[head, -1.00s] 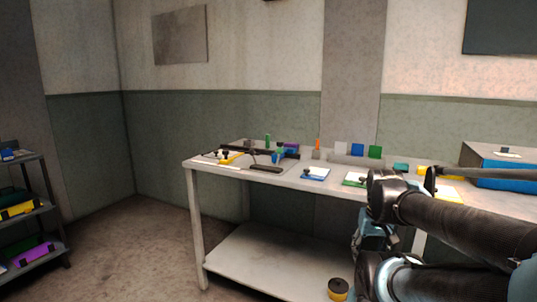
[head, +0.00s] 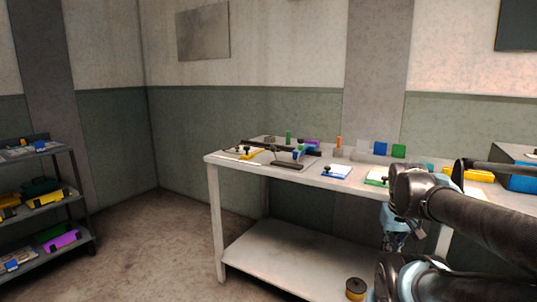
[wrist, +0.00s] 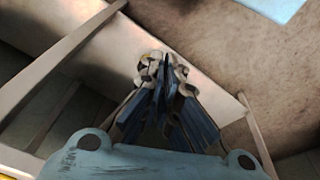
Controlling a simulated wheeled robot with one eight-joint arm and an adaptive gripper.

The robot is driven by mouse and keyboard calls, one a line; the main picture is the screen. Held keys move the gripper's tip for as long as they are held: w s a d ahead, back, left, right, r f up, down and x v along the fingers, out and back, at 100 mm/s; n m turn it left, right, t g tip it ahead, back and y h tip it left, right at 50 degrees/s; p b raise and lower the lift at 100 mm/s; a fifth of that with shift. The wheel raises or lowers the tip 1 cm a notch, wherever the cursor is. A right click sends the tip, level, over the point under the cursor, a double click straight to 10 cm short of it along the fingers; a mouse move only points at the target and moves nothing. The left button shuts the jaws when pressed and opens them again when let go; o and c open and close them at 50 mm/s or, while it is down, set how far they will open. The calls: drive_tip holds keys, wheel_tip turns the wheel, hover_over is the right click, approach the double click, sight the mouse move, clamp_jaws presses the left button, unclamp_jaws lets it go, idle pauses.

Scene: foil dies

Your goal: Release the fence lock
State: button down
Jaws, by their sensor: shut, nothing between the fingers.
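A fixture with a long dark bar (head: 284,147), which looks like the fence, sits at the left end of the workbench (head: 218,163). Small black knobs, a yellow part (head: 251,154) and a blue part (head: 299,153) are around it. They are too small to tell which one is the fence lock. My gripper (wrist: 163,65) is shut and empty in the wrist view, with its fingertips together. In the head view my gripper is partly hidden by my arm, to the right of the fixture and apart from it.
A dark shelf rack (head: 75,192) with coloured items stands at the left. Blue (head: 336,171) and green pads lie mid-bench; upright coloured blocks (head: 381,149) stand behind. A yellow-and-black spool (head: 355,289) is on the lower shelf. The floor between rack and bench is clear.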

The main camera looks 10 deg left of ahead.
drive_tip(key=w+a+r+n+h, duration=0.3)
drive_tip(key=w+a+r+n, duration=0.1)
drive_tip(key=w+r+n, duration=0.6)
drive_tip(key=w+a+r+n+t+h, duration=0.1)
drive_tip(key=w+a+r+n, duration=0.2)
drive_tip(key=w+a, duration=0.25)
drive_tip(key=w+a+r+n+t+h, duration=0.1)
drive_tip(key=w+a+r+n+t, duration=0.1)
drive_tip(key=w+a+n, duration=0.4)
drive_tip(key=a+r+n+t, duration=0.2)
drive_tip(key=a+n, duration=0.3)
drive_tip(key=a, duration=1.3)
drive_tip(key=a+r+n+t, duration=0.2)
drive_tip(key=a+n+t, duration=0.2)
drive_tip(key=a, duration=1.3)
drive_tip(key=shift+s+a+n, duration=0.15)
drive_tip(key=shift+a+n, duration=0.25)
drive_tip(key=shift+n, duration=0.3)
